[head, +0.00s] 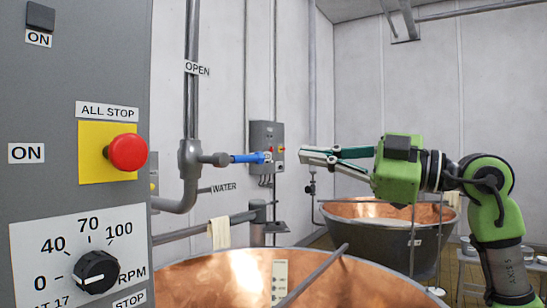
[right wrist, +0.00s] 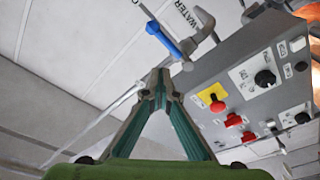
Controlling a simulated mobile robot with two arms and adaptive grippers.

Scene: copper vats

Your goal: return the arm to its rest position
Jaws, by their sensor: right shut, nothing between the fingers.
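My right gripper (head: 302,156) is shut and empty, held in the air over the copper vats and pointing left in the head view. In the right wrist view its closed fingertips (right wrist: 160,78) meet in the middle. The valve with a blue handle (head: 250,157) is on the grey pipe to the left of the gripper. The fingertips are apart from it in the head view. The blue handle also shows beyond the fingertips in the right wrist view (right wrist: 164,40). My left gripper is in neither view.
A grey control panel (head: 75,185) with a red stop button (head: 127,152) and a black dial (head: 96,272) stands close on the left. A near copper vat (head: 210,280) and a far copper vat (head: 345,210) lie below. A grey wall box (head: 266,138) hangs behind.

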